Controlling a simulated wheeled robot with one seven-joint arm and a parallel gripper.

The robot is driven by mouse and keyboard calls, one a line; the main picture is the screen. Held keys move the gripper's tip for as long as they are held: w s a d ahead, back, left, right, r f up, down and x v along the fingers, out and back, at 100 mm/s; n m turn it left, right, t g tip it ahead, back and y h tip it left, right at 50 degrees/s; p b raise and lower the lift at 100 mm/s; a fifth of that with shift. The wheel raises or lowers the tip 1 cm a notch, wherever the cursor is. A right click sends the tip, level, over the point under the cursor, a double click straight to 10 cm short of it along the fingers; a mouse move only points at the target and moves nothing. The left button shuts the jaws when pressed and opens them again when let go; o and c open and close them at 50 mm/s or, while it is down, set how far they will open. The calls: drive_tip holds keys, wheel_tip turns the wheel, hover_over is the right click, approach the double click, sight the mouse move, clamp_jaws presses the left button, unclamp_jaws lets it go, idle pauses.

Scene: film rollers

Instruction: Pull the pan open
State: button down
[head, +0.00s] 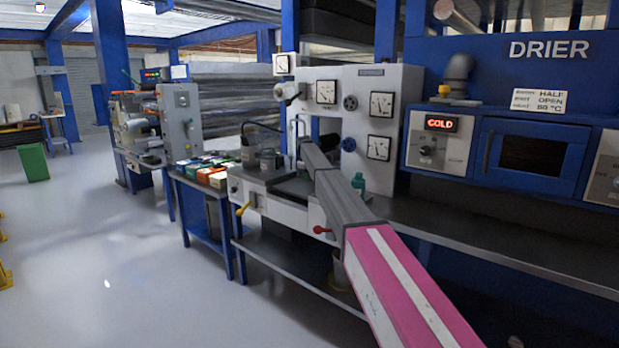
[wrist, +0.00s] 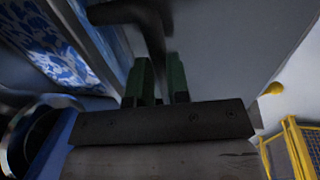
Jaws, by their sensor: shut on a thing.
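In the wrist view my gripper (wrist: 160,82) has its two dark green fingers closed around the stem of a dark handle (wrist: 128,12). The handle's bar runs across the top of that view beside a large plain grey surface (wrist: 225,50). I cannot tell for sure that this surface is the pan. In the head view my arm reaches to the grey-white machine with gauges, and my gripper is hidden there. A dark tray-like top (head: 258,174) with small containers shows left of my arm. The pan itself is not clearly seen in the head view.
A blue bench (head: 213,232) with coloured boxes stands left of the machine. A red-knobbed lever (head: 319,229) and a yellow-knobbed lever (head: 242,210) stick out from its front. The drier (head: 528,155) stands at right.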

drive_tip(key=s+a, duration=0.3)
drive_tip(key=s, duration=0.1)
drive_tip(key=s+a, duration=0.3)
drive_tip(key=s, duration=0.1)
drive_tip(key=s+a, duration=0.3)
drive_tip(key=s, duration=0.1)
drive_tip(key=shift+a, duration=0.25)
drive_tip(key=c, duration=1.1)
unclamp_jaws()
wheel_tip(320, 180, up, 11)
drive_tip(key=s+a, duration=0.1)
drive_tip(key=shift+s+f, duration=0.15)
drive_tip(key=shift+s, duration=0.15)
drive_tip(key=shift+a, duration=0.15)
